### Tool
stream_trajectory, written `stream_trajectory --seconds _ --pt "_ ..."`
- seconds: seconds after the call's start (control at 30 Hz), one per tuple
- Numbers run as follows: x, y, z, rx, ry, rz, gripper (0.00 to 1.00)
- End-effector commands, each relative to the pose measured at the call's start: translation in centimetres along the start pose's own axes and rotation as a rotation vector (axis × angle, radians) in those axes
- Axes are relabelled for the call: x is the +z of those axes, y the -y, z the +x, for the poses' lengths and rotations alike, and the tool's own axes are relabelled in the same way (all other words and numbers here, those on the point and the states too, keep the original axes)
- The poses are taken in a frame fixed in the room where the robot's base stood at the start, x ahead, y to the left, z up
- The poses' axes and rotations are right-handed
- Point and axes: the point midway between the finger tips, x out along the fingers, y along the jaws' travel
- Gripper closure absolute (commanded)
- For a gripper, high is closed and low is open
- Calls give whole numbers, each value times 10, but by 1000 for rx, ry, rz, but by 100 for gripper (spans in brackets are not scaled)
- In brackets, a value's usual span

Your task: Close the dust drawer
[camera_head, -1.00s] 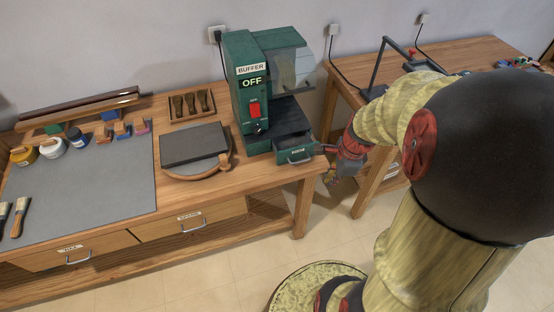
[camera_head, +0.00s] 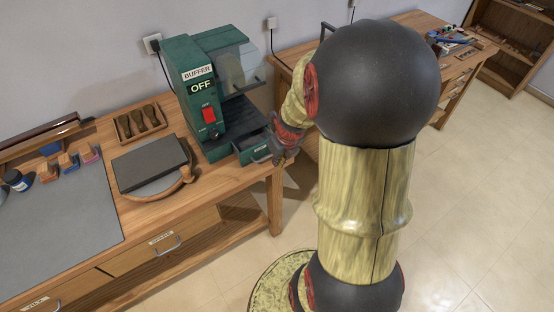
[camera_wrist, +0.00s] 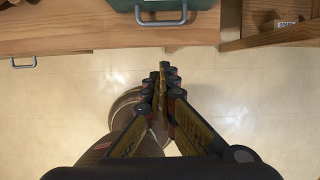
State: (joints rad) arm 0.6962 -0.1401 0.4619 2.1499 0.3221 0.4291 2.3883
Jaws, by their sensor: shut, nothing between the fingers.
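The green buffer machine (camera_head: 202,95) stands on the wooden bench. Its dust drawer (camera_head: 250,147) is a small green drawer low on the machine's right side, pulled partly out. The wrist view shows the drawer's edge and grey handle (camera_wrist: 160,14) at the top. My gripper (camera_head: 279,160) is just in front of the drawer's handle end, partly hidden by my wrist. In the wrist view my gripper's fingers (camera_wrist: 161,72) are together and empty, apart from the handle in the picture. I cannot tell in the head view whether they touch the drawer.
Bench drawers with handles (camera_head: 168,245) sit below. A second bench (camera_head: 408,35) stands behind my arm. Open tiled floor (camera_head: 480,190) lies to the right.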

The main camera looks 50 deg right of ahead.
Motion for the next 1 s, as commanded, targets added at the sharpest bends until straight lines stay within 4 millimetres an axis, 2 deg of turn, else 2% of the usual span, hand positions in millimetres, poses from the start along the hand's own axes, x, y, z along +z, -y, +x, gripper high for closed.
stream_trajectory --seconds 0.03,0.3,0.4,0.6,1.0 --pt "-2 -1 16 2 -3 0 100" --pt "-1 -1 67 1 -1 -1 100" --pt "16 0 71 1 1 -5 100" --pt "32 0 77 1 0 -3 100" --pt "35 0 78 0 0 -2 100"
